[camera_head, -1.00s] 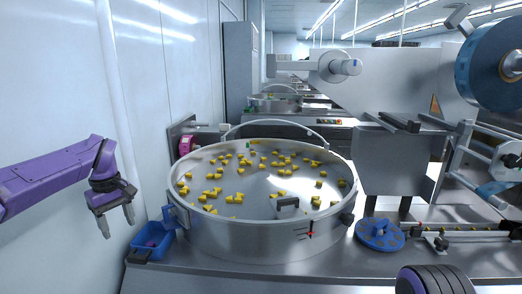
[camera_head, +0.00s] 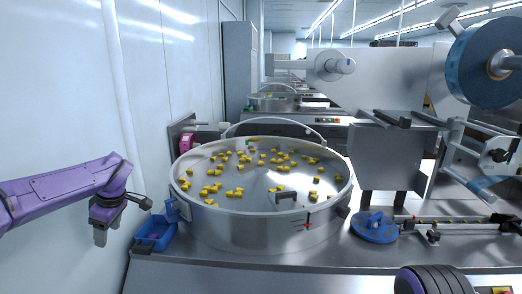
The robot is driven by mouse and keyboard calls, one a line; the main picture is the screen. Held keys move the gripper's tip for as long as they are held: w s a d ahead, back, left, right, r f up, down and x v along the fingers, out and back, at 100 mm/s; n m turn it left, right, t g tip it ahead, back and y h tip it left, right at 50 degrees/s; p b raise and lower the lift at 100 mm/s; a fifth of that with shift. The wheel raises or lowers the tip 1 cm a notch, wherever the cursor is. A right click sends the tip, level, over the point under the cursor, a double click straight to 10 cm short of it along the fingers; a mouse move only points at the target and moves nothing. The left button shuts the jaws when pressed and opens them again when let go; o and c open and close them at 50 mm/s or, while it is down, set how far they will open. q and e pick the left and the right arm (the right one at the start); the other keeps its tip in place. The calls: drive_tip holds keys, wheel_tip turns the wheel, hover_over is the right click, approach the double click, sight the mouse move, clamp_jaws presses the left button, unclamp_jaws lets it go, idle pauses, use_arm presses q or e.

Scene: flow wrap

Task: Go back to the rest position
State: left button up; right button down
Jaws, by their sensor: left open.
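My left gripper (camera_head: 100,235) hangs pointing down at the left, in front of the white wall and left of the steel counter. It holds nothing that I can see. Its fingers show nearly edge-on, one largely behind the other. The purple left arm comes in from the left edge. My right gripper is not in view.
A big round steel bowl (camera_head: 258,228) with many small yellow pieces stands on the counter (camera_head: 290,270). A blue bin (camera_head: 156,233) sits left of it. A blue disc (camera_head: 374,228) and the wrapping machine (camera_head: 388,152) stand to the right. The white wall (camera_head: 175,75) is close on the left.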

use_arm(q)
wheel_tip(320, 180, down, 11)
drive_tip(key=s+t+y, duration=0.1)
drive_tip(key=t+y, duration=0.2)
drive_tip(key=y, duration=0.3)
drive_tip(key=s+d+f+m+t+h, duration=0.2)
drive_tip(key=s+d+f+m, duration=0.15)
drive_tip(key=s+f, duration=0.35)
drive_tip(key=s+d+f+m+t+h, duration=0.15)
drive_tip(key=s+d+f, duration=0.3)
drive_tip(key=f, duration=0.55)
drive_tip(key=s+d+f+m+g+h, duration=0.1)
drive_tip(key=s+f+m, duration=0.1)
drive_tip(key=s, duration=0.7)
drive_tip(key=s+f+m+g+h, duration=0.1)
drive_tip(key=s+f, duration=0.3)
drive_tip(key=s, duration=0.5)
drive_tip(key=s+d+f+m+g+h+b, duration=0.1)
drive_tip(key=s+f+m+g, duration=0.1)
drive_tip(key=s, duration=0.6)
drive_tip(key=shift+s+d+f+m, duration=0.4)
drive_tip(key=shift+f+m, duration=0.2)
drive_tip(key=shift+f, duration=0.35)
